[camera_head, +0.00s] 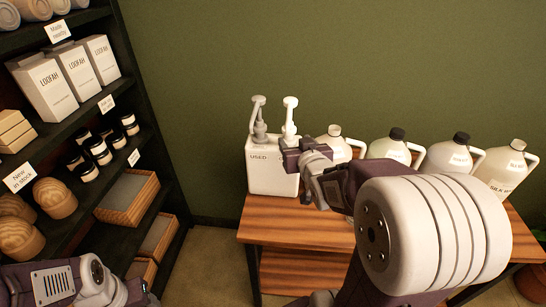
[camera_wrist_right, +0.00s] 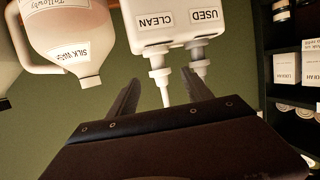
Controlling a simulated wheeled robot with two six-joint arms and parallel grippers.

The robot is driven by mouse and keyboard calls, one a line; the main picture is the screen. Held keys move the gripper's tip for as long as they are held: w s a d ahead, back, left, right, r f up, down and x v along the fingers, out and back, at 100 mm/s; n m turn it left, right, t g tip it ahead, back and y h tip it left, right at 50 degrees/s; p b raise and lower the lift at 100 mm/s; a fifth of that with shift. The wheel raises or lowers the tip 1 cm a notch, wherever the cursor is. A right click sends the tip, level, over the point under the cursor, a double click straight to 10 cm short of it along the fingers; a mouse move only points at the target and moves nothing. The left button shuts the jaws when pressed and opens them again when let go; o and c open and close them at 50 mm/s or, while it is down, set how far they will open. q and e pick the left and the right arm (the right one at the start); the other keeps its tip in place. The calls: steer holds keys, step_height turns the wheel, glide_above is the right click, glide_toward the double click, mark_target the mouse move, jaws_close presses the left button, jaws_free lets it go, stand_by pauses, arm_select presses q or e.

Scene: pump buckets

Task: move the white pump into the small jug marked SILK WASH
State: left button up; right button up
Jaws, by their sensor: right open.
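The white pump (camera_head: 290,117) stands upright in the right-hand opening of a white container, on its CLEAN side in the right wrist view (camera_wrist_right: 161,78). My right gripper (camera_head: 292,153) is open, close in front of it. In the wrist view the pump's end shows between the two fingers (camera_wrist_right: 163,98), which do not grip it. A jug at the far right (camera_head: 508,168) has a label starting SILK W. In the wrist view the jug beside the container (camera_wrist_right: 70,35) is labelled SILK WASH; I cannot tell if it is the same one. My left gripper (camera_head: 135,292) is low at the left.
The container (camera_head: 268,178) also holds a grey pump (camera_head: 259,122) on its USED side. Other capped jugs stand between (camera_head: 390,146) (camera_head: 450,156), partly behind my right arm. All stand on a wooden table (camera_head: 275,225). A dark shelf (camera_head: 150,150) is at the left.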

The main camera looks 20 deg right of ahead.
steer(key=shift+x, duration=4.5)
steer(key=shift+s+d, duration=0.1)
steer(key=shift+d, duration=0.05)
jaws_close()
